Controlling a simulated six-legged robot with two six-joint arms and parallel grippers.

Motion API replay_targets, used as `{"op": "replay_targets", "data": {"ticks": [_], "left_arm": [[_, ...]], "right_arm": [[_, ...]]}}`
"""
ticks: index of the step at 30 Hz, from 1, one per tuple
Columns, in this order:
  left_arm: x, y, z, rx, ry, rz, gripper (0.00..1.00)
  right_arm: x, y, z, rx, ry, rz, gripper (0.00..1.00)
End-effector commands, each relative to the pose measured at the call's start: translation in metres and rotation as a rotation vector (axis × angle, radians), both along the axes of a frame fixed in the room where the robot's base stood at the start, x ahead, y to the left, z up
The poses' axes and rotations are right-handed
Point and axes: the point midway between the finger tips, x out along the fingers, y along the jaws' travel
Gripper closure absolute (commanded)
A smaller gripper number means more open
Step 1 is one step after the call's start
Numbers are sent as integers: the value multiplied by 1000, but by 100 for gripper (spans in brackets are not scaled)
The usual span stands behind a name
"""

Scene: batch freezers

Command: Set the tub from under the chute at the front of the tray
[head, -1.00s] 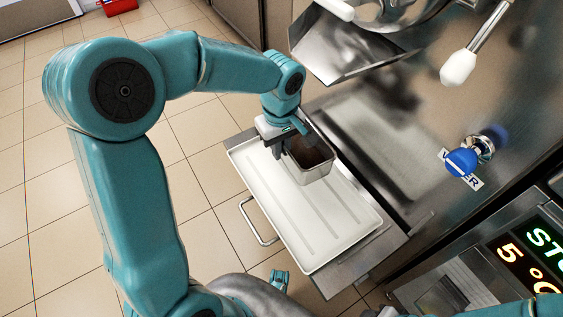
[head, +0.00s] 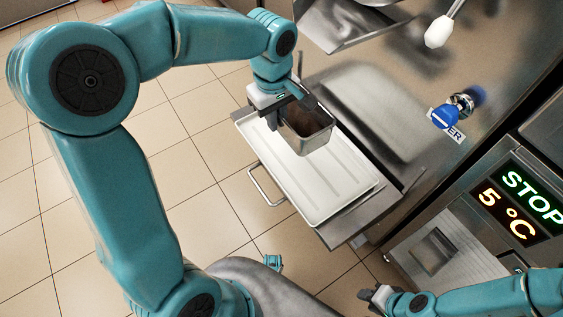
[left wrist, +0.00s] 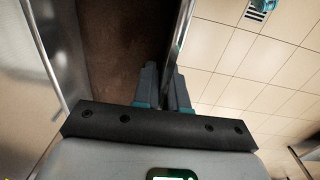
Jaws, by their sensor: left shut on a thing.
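The tub (head: 312,139) is a small open metal container with brown contents. My left gripper (head: 287,106) is shut on its left wall. The tub is upright over the far end of the white tray (head: 335,182); I cannot tell whether it touches it. In the left wrist view the tub's wall (left wrist: 182,28) runs between my left gripper's fingers (left wrist: 162,88), with the brown contents beside it. The metal chute (head: 343,28) is above and behind the tub. My right gripper (head: 376,296) is at the bottom edge, its jaws too small to read.
The tray lies on a metal shelf with a wire handle (head: 265,187) on its left side. Its near part is bare. The freezer front has a blue knob (head: 445,117) and a white-tipped lever (head: 438,32). A display (head: 520,205) reads STOP and 5 °C. Tiled floor is free at left.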

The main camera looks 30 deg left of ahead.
Motion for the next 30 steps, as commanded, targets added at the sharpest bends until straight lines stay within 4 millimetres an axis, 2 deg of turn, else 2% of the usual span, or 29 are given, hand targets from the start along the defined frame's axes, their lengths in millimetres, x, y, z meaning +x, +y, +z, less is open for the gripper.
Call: {"op": "replay_targets", "data": {"ticks": [1,6,12,20,26,30], "left_arm": [[0,1,-21,0,3,2,100],[2,1,-71,0,3,1,100],[1,0,-113,-1,1,1,100],[-1,-1,-135,1,-1,1,100],[-3,-1,-166,0,0,1,100],[-2,-1,-167,0,-2,1,100]], "right_arm": [[0,0,-10,0,1,0,64],[0,0,-24,0,1,0,64],[0,0,-35,0,1,0,64],[0,0,-41,0,1,0,64],[0,0,-51,0,1,0,64],[0,0,-49,0,1,0,64]]}}
